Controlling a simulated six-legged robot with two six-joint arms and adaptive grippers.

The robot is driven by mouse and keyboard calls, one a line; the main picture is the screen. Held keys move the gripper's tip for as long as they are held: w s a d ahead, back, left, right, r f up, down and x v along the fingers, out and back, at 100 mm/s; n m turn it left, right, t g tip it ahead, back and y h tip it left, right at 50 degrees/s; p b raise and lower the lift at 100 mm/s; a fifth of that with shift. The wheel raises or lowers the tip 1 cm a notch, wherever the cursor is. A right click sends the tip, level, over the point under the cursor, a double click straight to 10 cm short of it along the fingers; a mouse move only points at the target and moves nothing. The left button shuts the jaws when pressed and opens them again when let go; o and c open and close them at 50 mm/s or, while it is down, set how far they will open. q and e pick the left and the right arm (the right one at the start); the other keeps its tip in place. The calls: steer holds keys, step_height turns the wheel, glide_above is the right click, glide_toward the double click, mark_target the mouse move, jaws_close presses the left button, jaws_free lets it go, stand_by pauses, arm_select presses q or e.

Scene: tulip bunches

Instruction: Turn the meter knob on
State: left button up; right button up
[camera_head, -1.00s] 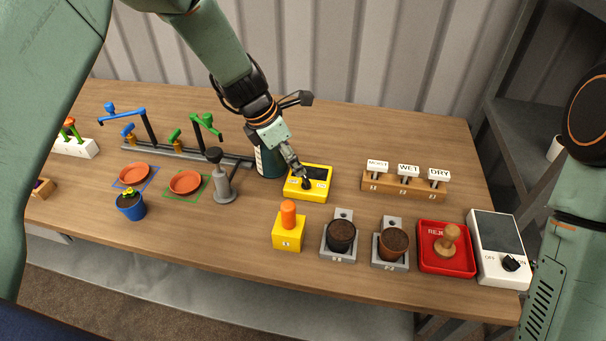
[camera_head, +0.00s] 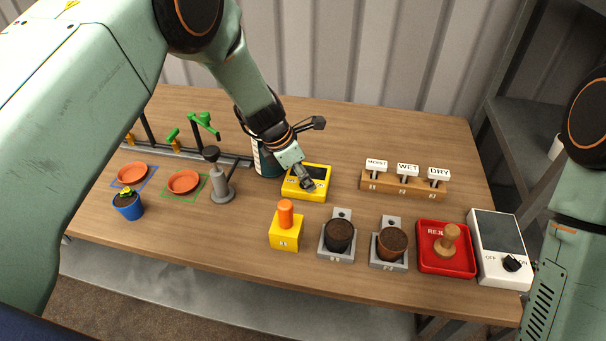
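My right gripper is out of view; only part of my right arm shows at the right edge.
A dark bottle (camera_head: 266,160) stands left of the meter, close to my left gripper. A wooden label rack (camera_head: 402,187) is to the right. In front are a yellow block with an orange peg (camera_head: 285,236), two soil pots and a red tray (camera_head: 446,262). A white device (camera_head: 497,240) has its own knob.

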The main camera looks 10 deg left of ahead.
arm_select(q)
steer(key=shift+a, duration=0.1)
steer(key=shift+c, duration=1.4)
steer(key=shift+r, duration=0.1)
jaws_close()
